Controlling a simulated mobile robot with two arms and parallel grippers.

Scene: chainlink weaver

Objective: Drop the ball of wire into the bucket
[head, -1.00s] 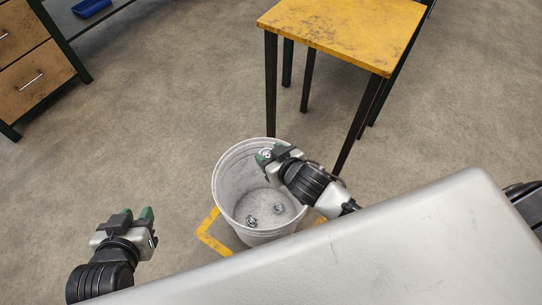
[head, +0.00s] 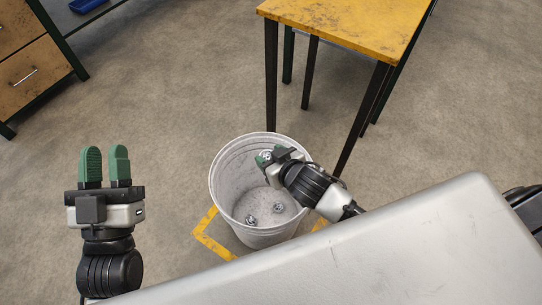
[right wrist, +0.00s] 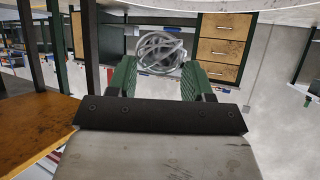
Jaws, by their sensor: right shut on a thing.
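The ball of wire (right wrist: 160,52) is a silvery tangle between the green fingers of my right gripper (right wrist: 160,78) in the right wrist view. In the head view my right gripper (head: 264,158) is over the white bucket (head: 228,190), inside the outline of its rim, with a bit of the wire ball (head: 266,155) showing at its fingertips. Two other wire balls lie on the bucket's floor, one at the left (head: 250,219) and one at the right (head: 278,207). My left gripper (head: 105,152) is open and empty, left of the bucket.
Yellow tape (head: 207,238) marks the floor around the bucket. A worn yellow table (head: 345,25) with dark legs stands behind and to the right. A wooden drawer cabinet (head: 30,75) is at the far left. The floor between is clear.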

